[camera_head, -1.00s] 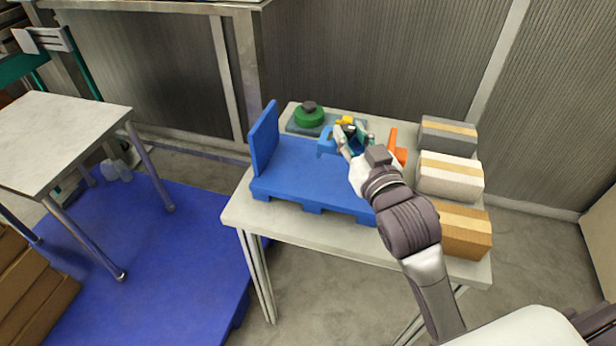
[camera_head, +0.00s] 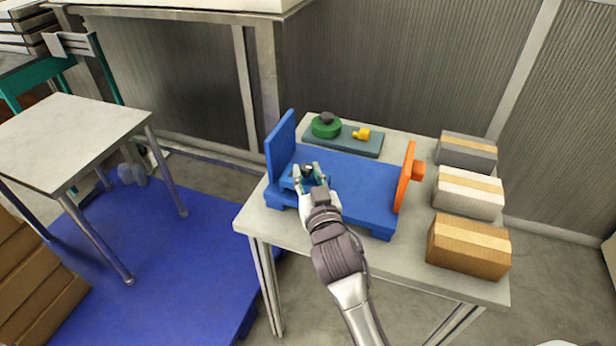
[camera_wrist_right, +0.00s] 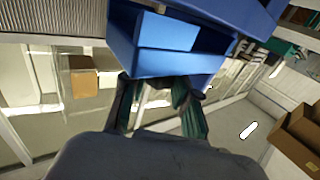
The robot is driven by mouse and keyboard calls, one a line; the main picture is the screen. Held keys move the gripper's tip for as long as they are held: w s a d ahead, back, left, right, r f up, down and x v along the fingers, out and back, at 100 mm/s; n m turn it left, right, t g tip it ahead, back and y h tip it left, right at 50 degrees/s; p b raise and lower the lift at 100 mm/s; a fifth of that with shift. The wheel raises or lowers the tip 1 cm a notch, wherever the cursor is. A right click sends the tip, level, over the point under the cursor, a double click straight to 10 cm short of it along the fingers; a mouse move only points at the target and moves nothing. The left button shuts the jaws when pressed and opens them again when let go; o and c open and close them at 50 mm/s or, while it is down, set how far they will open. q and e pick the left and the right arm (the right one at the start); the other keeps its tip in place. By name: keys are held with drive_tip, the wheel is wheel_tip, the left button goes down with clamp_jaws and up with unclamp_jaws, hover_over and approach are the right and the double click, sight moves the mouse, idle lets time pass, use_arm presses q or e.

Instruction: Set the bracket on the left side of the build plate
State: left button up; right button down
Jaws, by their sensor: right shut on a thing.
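The build plate (camera_head: 352,185) is a blue slab on the table, with a blue upright panel (camera_head: 281,146) at its left end and an orange upright plate (camera_head: 404,176) at its right end. My right gripper (camera_head: 310,174) is shut on the small blue bracket (camera_head: 290,183), over the left part of the plate beside the blue panel. In the wrist view the bracket (camera_wrist_right: 165,48) fills the upper middle, at the fingertips (camera_wrist_right: 157,92). I cannot tell whether its underside touches the plate. My left gripper is not in view.
A slate tray (camera_head: 372,149) behind the plate holds a green round part (camera_head: 326,128) and a yellow part (camera_head: 361,134). Grey, white and brown boxes (camera_head: 468,246) line the table's right side. The plate's middle is clear.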

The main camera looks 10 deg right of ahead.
drive_tip(key=shift+f, duration=0.15)
drive_tip(key=shift+f, duration=0.2)
drive_tip(key=c, duration=0.9)
unclamp_jaws()
drive_tip(key=shift+r, duration=0.15)
